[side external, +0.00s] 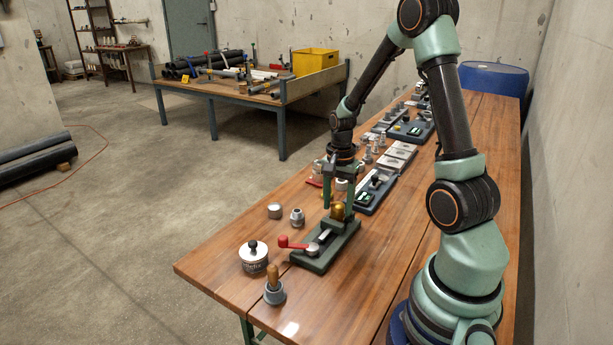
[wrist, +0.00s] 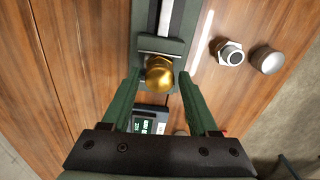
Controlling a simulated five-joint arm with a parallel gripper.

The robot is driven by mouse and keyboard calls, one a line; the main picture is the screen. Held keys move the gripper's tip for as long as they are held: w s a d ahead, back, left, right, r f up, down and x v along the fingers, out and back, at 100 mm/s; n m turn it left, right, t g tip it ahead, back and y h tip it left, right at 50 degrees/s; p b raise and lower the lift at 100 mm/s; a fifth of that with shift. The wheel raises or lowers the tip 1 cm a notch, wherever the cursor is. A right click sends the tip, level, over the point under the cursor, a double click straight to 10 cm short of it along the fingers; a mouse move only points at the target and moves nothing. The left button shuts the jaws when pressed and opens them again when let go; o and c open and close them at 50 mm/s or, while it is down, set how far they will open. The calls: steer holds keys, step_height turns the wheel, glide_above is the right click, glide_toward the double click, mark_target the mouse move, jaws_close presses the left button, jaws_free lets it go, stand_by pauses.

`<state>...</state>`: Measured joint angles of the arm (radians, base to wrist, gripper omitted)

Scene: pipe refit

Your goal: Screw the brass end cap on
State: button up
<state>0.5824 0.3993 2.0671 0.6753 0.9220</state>
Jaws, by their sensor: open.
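The brass end cap (side external: 338,210) stands at the far end of the green vise (side external: 325,257), which has a red-handled lever (side external: 291,243). My gripper (side external: 338,200) points down over the cap. In the wrist view its two green fingertips (wrist: 158,80) stand apart on either side of the cap, with gaps showing.
A steel fitting (side external: 297,217) and a round steel cap (side external: 274,210) stand left of the vise. A dark tray (side external: 376,192) and several fittings lie behind.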

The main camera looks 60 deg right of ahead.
steer(key=shift+n, duration=0.8)
steer(key=n, duration=0.5)
steer(key=shift+n, duration=0.3)
steer(key=shift+n, duration=0.4)
steer(key=n, duration=0.5)
steer(key=shift+n, duration=0.3)
